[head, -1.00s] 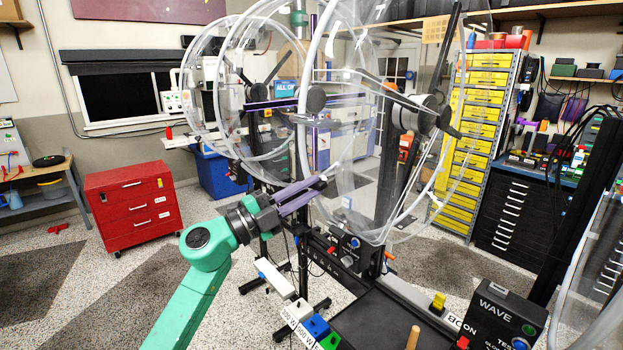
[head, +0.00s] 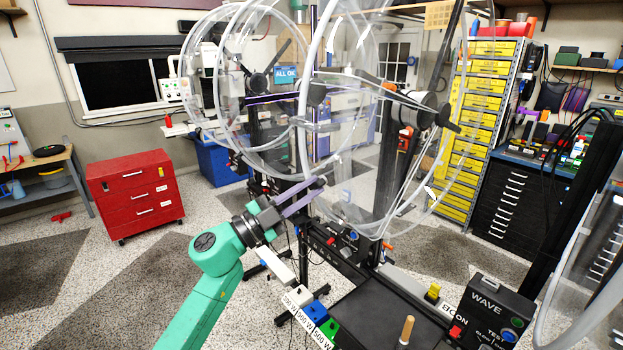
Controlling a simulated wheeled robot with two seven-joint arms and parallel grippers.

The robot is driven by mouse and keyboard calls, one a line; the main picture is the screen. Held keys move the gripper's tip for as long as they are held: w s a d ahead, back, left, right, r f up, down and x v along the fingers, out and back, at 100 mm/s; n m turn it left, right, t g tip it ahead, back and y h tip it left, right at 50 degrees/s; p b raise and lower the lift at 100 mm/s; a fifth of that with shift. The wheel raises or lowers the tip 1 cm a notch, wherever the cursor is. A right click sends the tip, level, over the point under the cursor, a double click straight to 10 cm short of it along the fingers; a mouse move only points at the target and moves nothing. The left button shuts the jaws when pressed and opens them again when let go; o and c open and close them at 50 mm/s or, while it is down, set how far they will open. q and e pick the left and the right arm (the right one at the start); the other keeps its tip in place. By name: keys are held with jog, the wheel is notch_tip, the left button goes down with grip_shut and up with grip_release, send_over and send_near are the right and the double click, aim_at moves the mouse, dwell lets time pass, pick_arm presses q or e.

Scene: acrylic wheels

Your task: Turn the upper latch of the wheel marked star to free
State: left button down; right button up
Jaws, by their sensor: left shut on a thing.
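Large clear acrylic wheels stand on a black frame. The nearer wheel (head: 304,110) has a thick clear rim and a dark hub (head: 427,108) with a dark bar across it. Another clear wheel (head: 222,95) stands behind to the left. I cannot make out a star mark or tell which part is the upper latch. My left gripper (head: 320,188), with purple fingers on a green arm, is at the lower left of the nearer wheel's rim. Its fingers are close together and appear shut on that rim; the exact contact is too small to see. My right gripper is out of view.
A black box marked WAVE (head: 488,312) stands at the lower right beside a dark tray (head: 385,315). White, blue and green blocks (head: 318,315) sit along the front. A red drawer cabinet (head: 135,195) stands at the left. The floor between it and my arm is clear.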

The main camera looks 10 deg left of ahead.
pick_arm(q)
jog(key=shift+r+n+p, duration=0.1)
jog(key=shift+n+p, duration=0.6)
jog(key=shift+n, duration=0.5)
